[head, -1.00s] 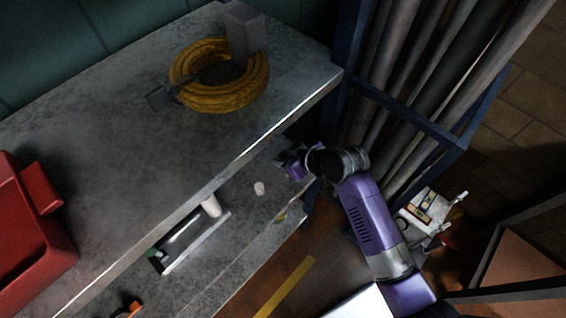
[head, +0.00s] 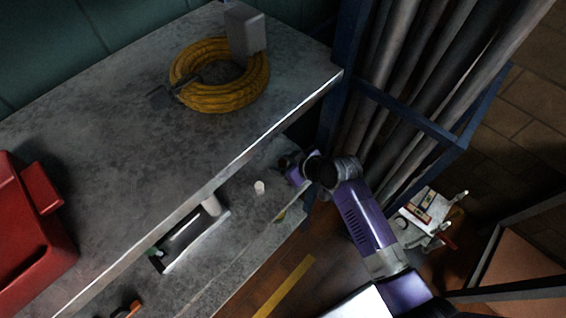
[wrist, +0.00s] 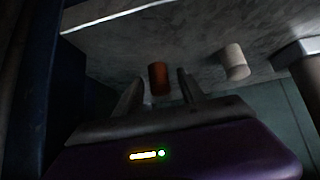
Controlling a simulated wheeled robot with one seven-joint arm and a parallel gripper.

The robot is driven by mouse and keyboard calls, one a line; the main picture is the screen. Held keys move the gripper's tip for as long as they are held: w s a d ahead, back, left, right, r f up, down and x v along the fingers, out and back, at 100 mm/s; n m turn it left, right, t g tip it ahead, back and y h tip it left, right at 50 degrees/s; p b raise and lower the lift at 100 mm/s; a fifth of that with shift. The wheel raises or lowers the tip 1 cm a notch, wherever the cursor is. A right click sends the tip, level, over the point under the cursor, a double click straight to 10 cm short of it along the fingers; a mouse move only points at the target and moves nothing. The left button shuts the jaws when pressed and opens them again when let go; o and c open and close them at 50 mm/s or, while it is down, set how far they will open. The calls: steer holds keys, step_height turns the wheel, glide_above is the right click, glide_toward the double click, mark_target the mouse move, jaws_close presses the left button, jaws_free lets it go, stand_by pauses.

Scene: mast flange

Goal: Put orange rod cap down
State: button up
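The orange rod cap (wrist: 159,77) is a small orange-brown cylinder in the wrist view. It sits between the fingertips of my gripper (wrist: 160,82), with a narrow dark gap showing on each side. My gripper looks open around it, not closed on it. In the head view my gripper (head: 290,164) is low at the right end of the lower shelf (head: 236,232), under the upper worktop's edge. The cap is hidden from the head view. The wrist view is dark, so I cannot tell for sure whether the cap touches the shelf.
A white cylinder (head: 259,187) stands near my gripper, also in the wrist view (wrist: 234,62). Another pale cylinder (head: 212,204) is by a tray (head: 190,240). The worktop (head: 110,130) overhangs. A blue rack (head: 412,112) with pipes stands close at right.

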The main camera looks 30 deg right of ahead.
steer(key=shift+r, duration=0.15)
steer(key=v, duration=1.2)
steer(key=shift+s, duration=0.1)
steer(key=s+d+r+m+t+h, duration=0.1)
steer(key=s+d+t+h, duration=0.2)
steer(key=s, duration=1.1)
steer(key=s+a+r+m+t, duration=0.1)
steer(key=s+a+r, duration=0.2)
steer(key=s+r, duration=0.3)
steer(key=s+a+r+m+t, duration=0.1)
steer(key=s+a+r+t, duration=0.1)
steer(key=s+a+r, duration=0.2)
step_height(320, 180, up, 4)
steer(key=s, duration=0.2)
steer(key=shift+s+a+m, duration=0.15)
steer(key=shift+s+m, duration=0.15)
steer(key=shift+s, duration=0.1)
